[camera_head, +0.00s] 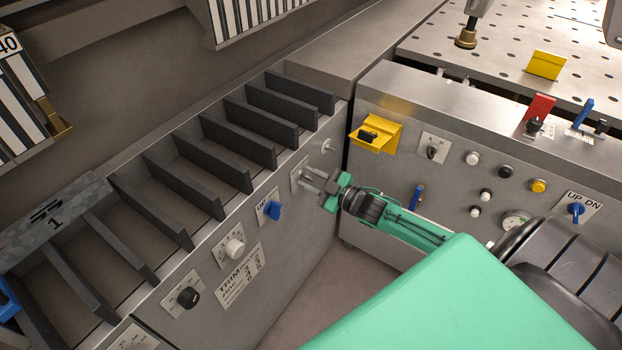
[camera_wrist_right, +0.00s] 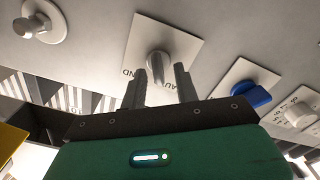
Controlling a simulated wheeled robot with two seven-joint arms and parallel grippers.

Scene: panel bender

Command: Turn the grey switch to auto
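The grey switch (camera_wrist_right: 158,64) is a small knob on a pale plate (camera_wrist_right: 178,38). In the right wrist view the plate's lettering reads AUTO on one side and ends in ND on the other. My right gripper (camera_wrist_right: 160,76) is open, with its two fingertips at either side of the knob; I cannot tell whether they touch it. In the head view the right gripper (camera_head: 312,180) reaches the front panel and largely hides the switch, while part of its plate (camera_head: 296,175) shows. Which way the knob points is unclear. My left gripper is not in view.
On the same panel are a blue switch (camera_head: 273,211), a white knob (camera_head: 234,248), a black knob (camera_head: 188,298) and a round grey knob (camera_head: 327,147). Dark slotted dividers (camera_head: 225,160) line the top. A second control panel (camera_head: 480,140) stands close on the right.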

